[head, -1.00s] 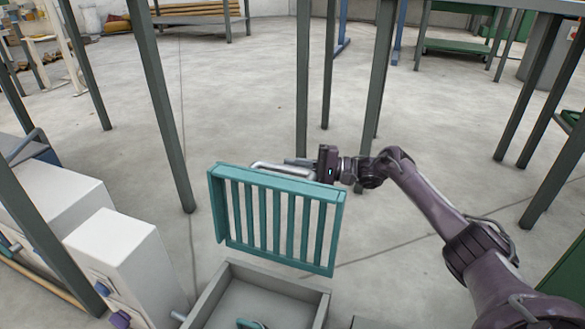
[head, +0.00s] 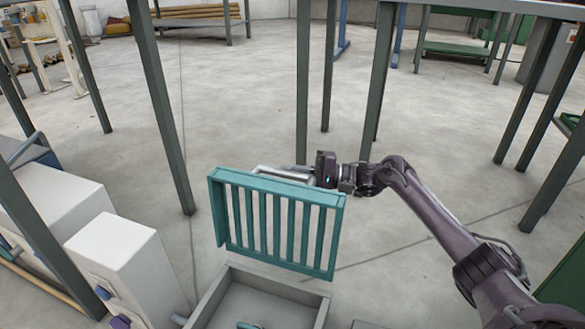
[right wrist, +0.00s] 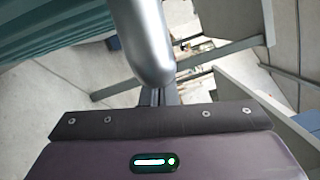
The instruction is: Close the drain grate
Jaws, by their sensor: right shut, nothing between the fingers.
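The teal drain grate (head: 279,220) stands open, nearly upright, at the back of a grey box-shaped drain frame (head: 213,295). A pale metal handle (head: 264,170) sticks out from the far side of its top edge; it also shows large in the right wrist view (right wrist: 145,40). My right gripper (head: 300,168) is behind the grate's top edge at the handle. Its fingers are shut and empty, right by the bar; I cannot tell whether they touch it. The grate's slats (right wrist: 55,30) fill the upper left of the right wrist view. My left gripper is not in view.
White cabinets (head: 120,255) stand left of the drain frame. Grey table legs (head: 165,120) rise behind and to the sides. A small teal part (head: 248,325) lies inside the frame at the picture's bottom edge.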

